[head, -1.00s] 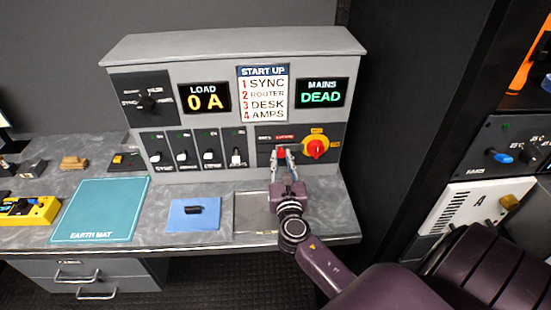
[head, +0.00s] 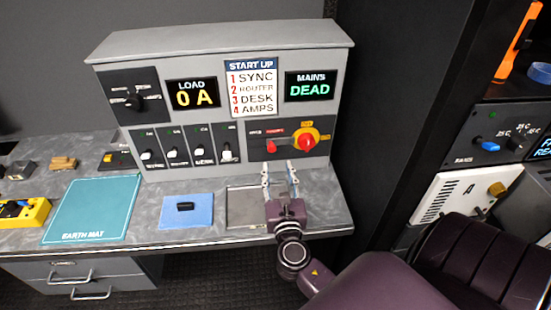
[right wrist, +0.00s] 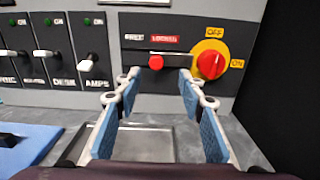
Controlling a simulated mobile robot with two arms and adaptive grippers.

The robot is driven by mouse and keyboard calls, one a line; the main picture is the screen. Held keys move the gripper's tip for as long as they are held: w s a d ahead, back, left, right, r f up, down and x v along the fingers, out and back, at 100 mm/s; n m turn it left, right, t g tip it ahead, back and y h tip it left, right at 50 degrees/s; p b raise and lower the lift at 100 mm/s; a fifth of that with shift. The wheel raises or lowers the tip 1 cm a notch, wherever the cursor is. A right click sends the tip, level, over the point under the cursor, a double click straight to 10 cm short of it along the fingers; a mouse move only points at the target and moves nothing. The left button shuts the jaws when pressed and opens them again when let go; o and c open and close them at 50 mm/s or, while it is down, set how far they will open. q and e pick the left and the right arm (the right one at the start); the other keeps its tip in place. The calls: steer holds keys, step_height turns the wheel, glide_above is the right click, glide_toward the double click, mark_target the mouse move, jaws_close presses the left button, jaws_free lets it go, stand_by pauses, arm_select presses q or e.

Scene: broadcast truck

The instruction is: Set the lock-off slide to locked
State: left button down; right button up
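The lock-off slide's red knob (head: 271,146) sits on the dark panel of the grey console, left of the rotary switch. In the right wrist view the knob (right wrist: 156,62) is below the left part of the red LOCKED label (right wrist: 165,39), right of the FREE label (right wrist: 133,37). My right gripper (head: 279,168) is open and empty, just in front of and below the knob, apart from it. In the right wrist view the knob shows beyond the gap between the fingertips (right wrist: 160,75). My left gripper is not in view.
The red rotary switch (right wrist: 210,65) on its yellow plate is close to the right fingertip and points between OFF and ON. Four breaker switches (head: 187,150) are to the left. A shallow metal tray (head: 243,205) and a blue pad (head: 186,212) lie on the worktop.

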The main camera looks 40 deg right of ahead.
steer(key=shift+v, duration=2.2)
